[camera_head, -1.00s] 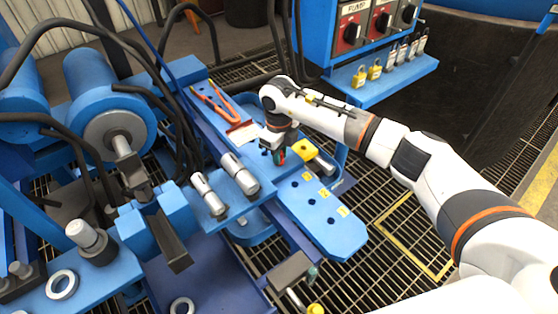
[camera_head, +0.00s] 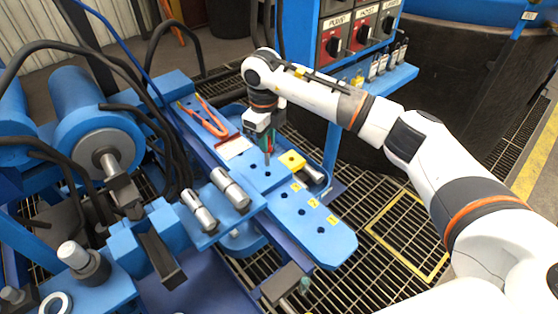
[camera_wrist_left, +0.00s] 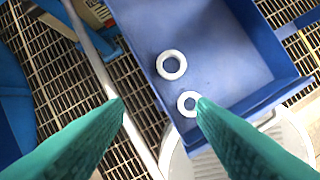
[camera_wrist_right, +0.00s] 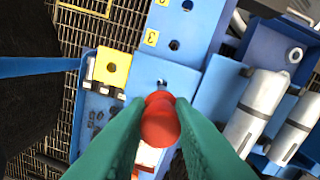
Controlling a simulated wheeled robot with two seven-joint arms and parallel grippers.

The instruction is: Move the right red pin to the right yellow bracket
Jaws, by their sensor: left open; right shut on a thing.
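My right gripper (camera_head: 267,147) is shut on a red pin (camera_wrist_right: 160,120), whose rounded red end shows between the teal fingers in the right wrist view. In the head view, the gripper points down over the far part of the blue plate (camera_head: 325,240). A plate hole (camera_wrist_right: 162,83) shows just beyond the pin. Whether the pin touches the plate is unclear. My left gripper (camera_wrist_left: 160,103) is open and empty above a blue tray (camera_wrist_left: 232,60).
Two metal rings (camera_wrist_left: 171,65) lie in the tray. Two silver cylinders (camera_head: 230,188) lie left of the plate. Red-handled pliers (camera_head: 208,115) lie behind them. A blue control cabinet (camera_head: 352,60) with a shelf stands at the back. The near plate holes are clear.

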